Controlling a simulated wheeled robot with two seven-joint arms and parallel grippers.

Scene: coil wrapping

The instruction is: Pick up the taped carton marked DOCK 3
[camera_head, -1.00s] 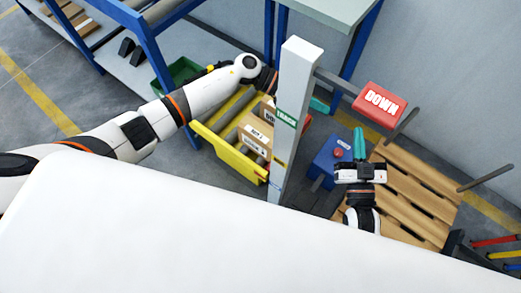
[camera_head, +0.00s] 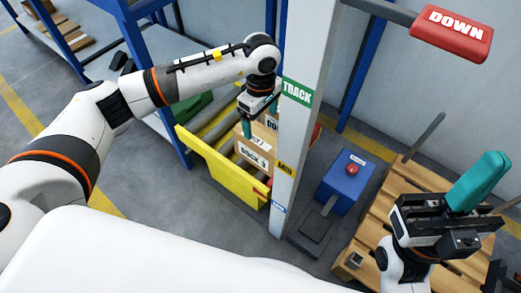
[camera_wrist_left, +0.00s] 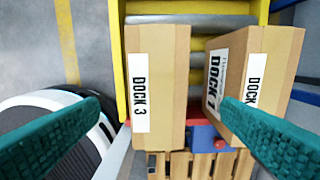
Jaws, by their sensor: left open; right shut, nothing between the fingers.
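The carton marked DOCK 3 (camera_head: 252,153) sits in the yellow-sided roller rack, its white label facing me. In the left wrist view the DOCK 3 carton (camera_wrist_left: 165,80) stands left of centre, between the picture positions of my two teal fingers. A second carton marked DOCK 1 (camera_wrist_left: 265,75) stands close to its right, slightly turned. My left gripper (camera_head: 258,122) is open above the cartons and points down; whether it touches any carton I cannot tell. My right gripper (camera_head: 485,180) is shut and empty over the pallet at the right.
A grey post (camera_head: 301,120) with a green TRACK sign stands just right of the cartons. A red DOWN sign (camera_head: 452,32) hangs at upper right. A blue box with a red button (camera_head: 345,180) and a wooden pallet (camera_head: 425,182) stand further right. The yellow rack side (camera_head: 215,165) borders the cartons.

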